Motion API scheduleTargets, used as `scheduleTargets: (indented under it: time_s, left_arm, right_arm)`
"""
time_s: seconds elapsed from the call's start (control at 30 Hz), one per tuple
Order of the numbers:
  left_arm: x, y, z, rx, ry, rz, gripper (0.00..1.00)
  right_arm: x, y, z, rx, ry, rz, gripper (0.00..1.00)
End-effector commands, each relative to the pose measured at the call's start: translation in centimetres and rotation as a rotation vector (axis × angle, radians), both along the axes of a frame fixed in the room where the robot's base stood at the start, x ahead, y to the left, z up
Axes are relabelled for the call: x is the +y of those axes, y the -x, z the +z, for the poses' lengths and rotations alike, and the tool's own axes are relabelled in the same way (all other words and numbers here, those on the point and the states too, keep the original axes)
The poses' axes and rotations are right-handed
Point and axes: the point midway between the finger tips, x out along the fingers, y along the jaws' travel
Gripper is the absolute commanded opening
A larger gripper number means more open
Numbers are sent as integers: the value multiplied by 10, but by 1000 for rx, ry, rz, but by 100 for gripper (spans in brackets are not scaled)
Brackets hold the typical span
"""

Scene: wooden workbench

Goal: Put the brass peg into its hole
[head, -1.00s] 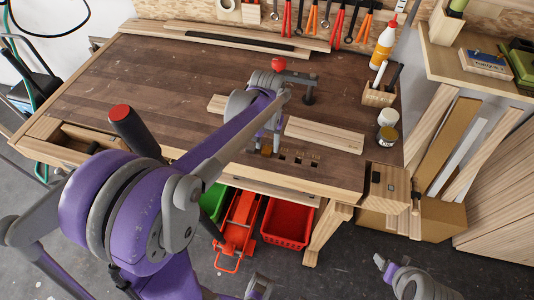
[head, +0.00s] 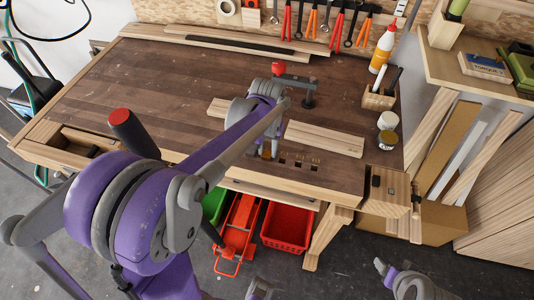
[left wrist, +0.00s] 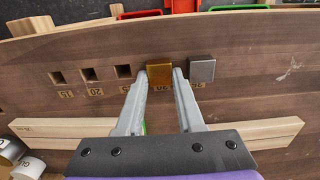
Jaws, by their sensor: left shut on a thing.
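The brass peg (left wrist: 160,74) is a square, gold-coloured block in the left wrist view, between my left fingertips. My left gripper (left wrist: 159,80) is shut on it, at the row of square holes along the bench's front. The peg lines up with this row; I cannot tell how deep it sits. A grey steel peg (left wrist: 202,69) stands beside it, just right of the right finger. Empty square holes (left wrist: 123,71) continue to the left, with number labels below. In the head view the brass peg (head: 267,152) shows small under my left wrist. My right gripper is not clearly visible.
A pale wooden board (head: 325,138) lies on the workbench (head: 160,85) behind the holes. A red crate (head: 287,228) sits below the front edge. The bench's left half is mostly clear.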

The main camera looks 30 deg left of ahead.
Motion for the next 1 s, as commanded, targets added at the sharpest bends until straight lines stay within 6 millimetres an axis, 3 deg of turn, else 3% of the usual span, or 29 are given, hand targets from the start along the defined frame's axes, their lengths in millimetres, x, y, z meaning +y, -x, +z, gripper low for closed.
scheduleTargets:
  time_s: [0.23,0.6,1.0]
  left_arm:
    - [0,-1,23,-2,0,0,0]
    - [0,-2,97,-5,0,1,0]
    - [0,-1,124,-2,0,0,0]
  right_arm:
    - [0,-5,17,-9,0,0,72]
    - [0,-26,71,-48,0,0,72]
    - [0,-35,88,-66,0,0,72]
